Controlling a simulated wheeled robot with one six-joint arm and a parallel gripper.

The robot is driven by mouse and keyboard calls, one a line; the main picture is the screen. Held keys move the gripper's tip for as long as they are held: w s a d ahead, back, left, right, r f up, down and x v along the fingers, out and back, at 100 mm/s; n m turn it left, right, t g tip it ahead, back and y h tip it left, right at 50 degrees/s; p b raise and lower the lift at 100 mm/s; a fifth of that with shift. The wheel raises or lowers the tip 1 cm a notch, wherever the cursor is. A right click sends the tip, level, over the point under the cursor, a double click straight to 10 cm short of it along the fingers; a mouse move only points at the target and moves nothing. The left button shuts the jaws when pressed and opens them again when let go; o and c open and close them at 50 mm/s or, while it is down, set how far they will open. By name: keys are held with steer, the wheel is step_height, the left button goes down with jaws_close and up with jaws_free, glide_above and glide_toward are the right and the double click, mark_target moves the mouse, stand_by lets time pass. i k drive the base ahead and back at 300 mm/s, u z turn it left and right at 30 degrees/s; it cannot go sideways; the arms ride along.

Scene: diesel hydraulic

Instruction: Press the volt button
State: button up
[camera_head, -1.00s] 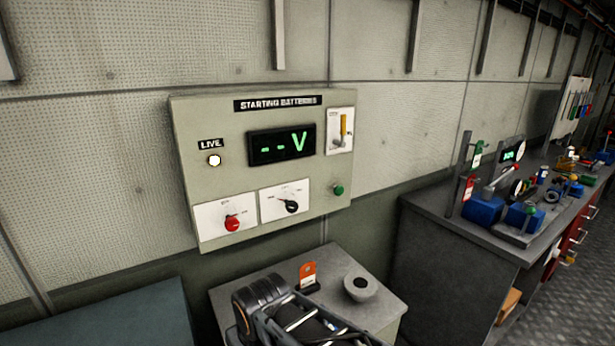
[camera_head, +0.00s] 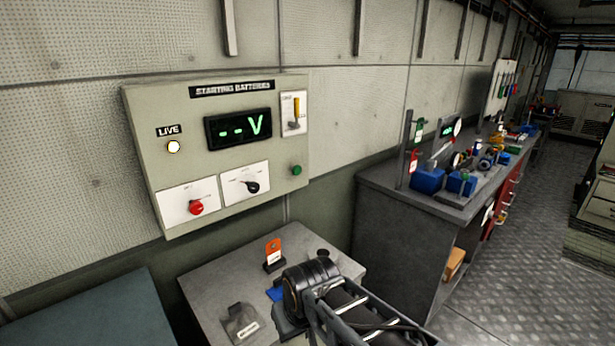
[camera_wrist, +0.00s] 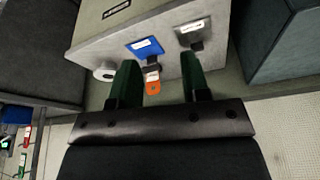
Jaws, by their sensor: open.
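The grey-green STARTING BATTERIES panel (camera_head: 150,125) hangs on the wall in the head view. Its dark display (camera_head: 238,129) shows green dashes and a V. A small green button (camera_head: 296,170) sits at the panel's lower right; I can read no label on it. My gripper (camera_wrist: 158,62) shows in the wrist view, with its two dark green fingers apart and nothing gripped. It points toward the grey cabinet top with its tags, away from the button, which is not in the wrist view. In the head view my arm covers part of the cabinet's right side.
The panel also carries a red knob (camera_head: 196,207), a black knob (camera_head: 252,187), a yellow-handled switch (camera_head: 296,112) and a LIVE lamp (camera_head: 173,147). The grey cabinet (camera_head: 205,283) below holds an orange tag (camera_head: 273,250). A cluttered workbench (camera_head: 385,178) stands right.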

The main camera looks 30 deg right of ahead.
mark_target(297, 169)
steer(key=z, duration=0.55)
steer(key=k, duration=1.35)
steer(key=z, duration=0.35)
steer(key=i, duration=0.45)
steer(key=z, duration=0.55)
steer(key=i, duration=0.9)
steer(key=u, duration=0.95)
steer(key=i, duration=0.7)
steer(key=u, duration=0.75)
